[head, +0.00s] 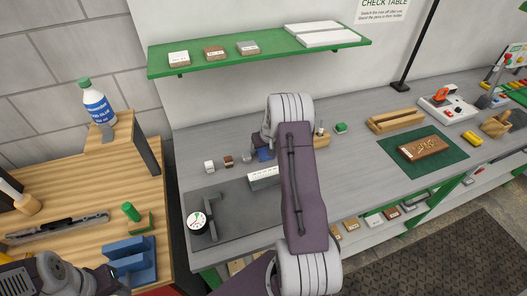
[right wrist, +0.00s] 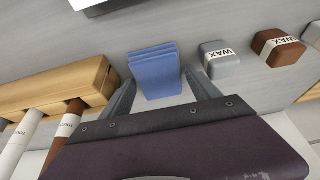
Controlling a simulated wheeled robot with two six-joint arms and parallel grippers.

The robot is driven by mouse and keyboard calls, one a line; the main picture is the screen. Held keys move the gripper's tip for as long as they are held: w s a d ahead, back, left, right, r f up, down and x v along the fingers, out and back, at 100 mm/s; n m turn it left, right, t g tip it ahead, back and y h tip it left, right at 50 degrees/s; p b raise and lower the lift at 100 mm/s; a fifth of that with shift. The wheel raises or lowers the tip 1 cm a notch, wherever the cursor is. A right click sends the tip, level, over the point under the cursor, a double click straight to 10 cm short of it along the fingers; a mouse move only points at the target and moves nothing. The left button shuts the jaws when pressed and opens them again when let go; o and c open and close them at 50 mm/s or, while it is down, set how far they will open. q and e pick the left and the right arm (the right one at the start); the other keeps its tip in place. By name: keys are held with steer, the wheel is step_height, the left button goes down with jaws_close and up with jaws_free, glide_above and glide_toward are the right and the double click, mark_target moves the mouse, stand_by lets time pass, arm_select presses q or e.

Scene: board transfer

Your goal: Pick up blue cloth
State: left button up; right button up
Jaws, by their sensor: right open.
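The blue cloth (right wrist: 155,72) is a folded, layered stack on the grey table. In the right wrist view it lies between the two fingers of my right gripper (right wrist: 163,82), with a gap on each side. The fingers are open and not closed on it. In the head view the blue cloth (head: 265,155) shows only in part beside my right arm, which hides most of the gripper and some of the table.
A grey wax block (right wrist: 219,60) and a brown wax block (right wrist: 277,47) stand right of the cloth in the wrist view. A wooden rack (right wrist: 60,88) with labelled sticks is at left. A green shelf (head: 260,54) hangs above. A dial gauge (head: 196,221) stands front left.

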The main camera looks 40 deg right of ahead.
mark_target(264, 151)
steer(key=shift+s, duration=0.1)
steer(key=shift+f, duration=0.15)
steer(key=c, duration=1.1)
steer(key=shift+r, duration=0.45)
step_height(264, 151, up, 10)
steer(key=shift+f+b, duration=0.25)
steer(key=shift+b, duration=0.25)
